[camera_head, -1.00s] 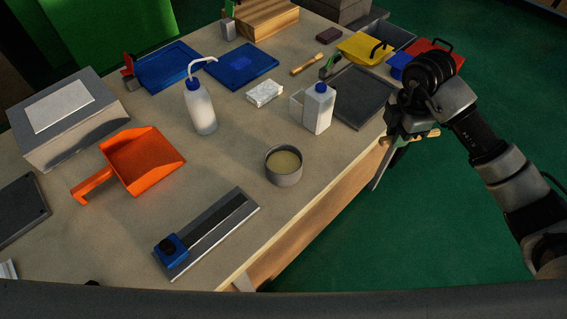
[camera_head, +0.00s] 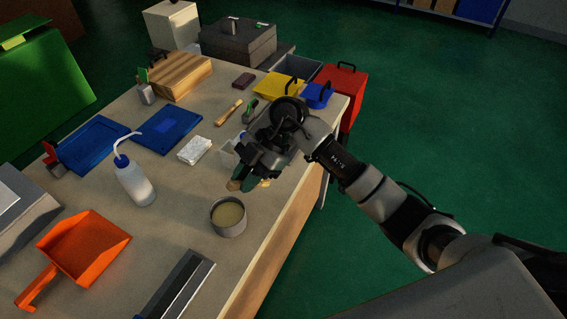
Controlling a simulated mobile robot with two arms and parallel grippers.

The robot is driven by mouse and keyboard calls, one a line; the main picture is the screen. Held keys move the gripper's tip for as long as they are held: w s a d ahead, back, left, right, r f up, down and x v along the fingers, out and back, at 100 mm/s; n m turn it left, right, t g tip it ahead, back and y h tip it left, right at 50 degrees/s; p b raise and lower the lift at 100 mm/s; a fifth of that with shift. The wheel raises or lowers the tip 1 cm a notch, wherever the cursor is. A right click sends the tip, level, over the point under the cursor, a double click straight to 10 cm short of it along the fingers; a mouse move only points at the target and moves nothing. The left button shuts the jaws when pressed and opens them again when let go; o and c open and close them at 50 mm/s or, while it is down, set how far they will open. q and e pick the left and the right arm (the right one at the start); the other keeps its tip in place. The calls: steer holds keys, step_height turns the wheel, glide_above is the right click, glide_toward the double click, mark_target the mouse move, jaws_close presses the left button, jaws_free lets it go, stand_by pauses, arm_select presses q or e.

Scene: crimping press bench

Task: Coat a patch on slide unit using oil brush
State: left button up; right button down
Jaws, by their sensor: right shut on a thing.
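The slide unit (camera_head: 180,287), a grey plate with a dark rail, lies on the bench at the bottom edge of the head view, partly cut off. My left gripper is not in view.
A white wash bottle (camera_head: 135,184), an orange dustpan (camera_head: 82,248) and a white cloth (camera_head: 195,150) stand or lie left of the tin. Blue trays (camera_head: 166,131) and colored bins (camera_head: 278,85) are further back.

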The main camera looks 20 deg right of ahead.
steer(key=s+a+r+g+y+p, duration=0.2)
steer(key=a+r+y, duration=0.1)
steer(key=a+r, duration=0.3)
step_height(320, 180, down, 10)
steer(key=a+b, duration=0.1)
steer(key=b, duration=0.6)
steer(key=shift+w+a+f+n, duration=0.15)
steer(key=shift+a+f+n, duration=0.1)
steer(key=shift+n, duration=0.15)
steer(key=shift+r, duration=0.1)
stand_by(0.8)
step_height(320, 180, up, 6)
steer(key=p, duration=0.7)
steer(key=shift+r, duration=0.2)
stand_by(0.9)
